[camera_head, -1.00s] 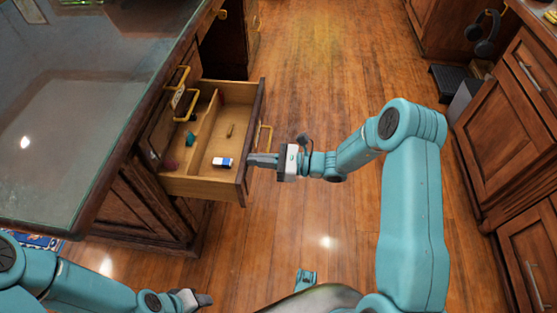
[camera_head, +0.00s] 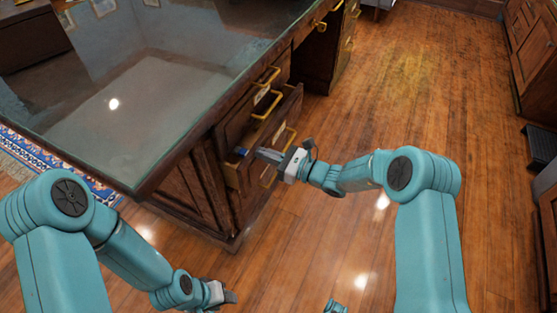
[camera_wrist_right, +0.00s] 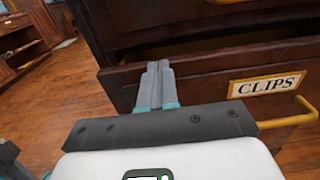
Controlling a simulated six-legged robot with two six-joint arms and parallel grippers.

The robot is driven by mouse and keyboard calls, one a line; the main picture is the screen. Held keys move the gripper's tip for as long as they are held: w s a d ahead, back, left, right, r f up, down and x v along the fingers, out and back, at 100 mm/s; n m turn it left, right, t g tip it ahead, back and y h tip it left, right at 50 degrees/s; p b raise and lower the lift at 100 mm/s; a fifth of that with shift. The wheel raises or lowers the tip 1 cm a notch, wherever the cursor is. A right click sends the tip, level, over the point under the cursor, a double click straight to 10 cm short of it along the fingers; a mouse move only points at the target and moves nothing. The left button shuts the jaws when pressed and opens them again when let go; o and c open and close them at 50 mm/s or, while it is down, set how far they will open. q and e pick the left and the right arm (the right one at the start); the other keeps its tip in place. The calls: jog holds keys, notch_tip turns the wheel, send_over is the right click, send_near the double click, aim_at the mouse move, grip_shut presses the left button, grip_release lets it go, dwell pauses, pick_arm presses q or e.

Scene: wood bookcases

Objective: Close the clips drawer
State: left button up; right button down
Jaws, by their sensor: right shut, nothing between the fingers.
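A blue and white item (camera_head: 241,151) shows at the drawer's near end. My right gripper (camera_head: 260,154) is shut and empty, its fingertips (camera_wrist_right: 157,68) at the drawer front, left of the label; contact is unclear. My left gripper (camera_head: 231,297) is low in front, away from the drawer.
The desk's glass top (camera_head: 150,90) overhangs the drawers at left. Another drawer with a yellow handle (camera_head: 267,78) is above the clips drawer. The wood floor (camera_head: 400,120) to the right is clear. Cabinets (camera_head: 535,50) stand at the far right.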

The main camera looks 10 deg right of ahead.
jog(key=shift+w+a, duration=0.4)
jog(key=shift+a, duration=0.2)
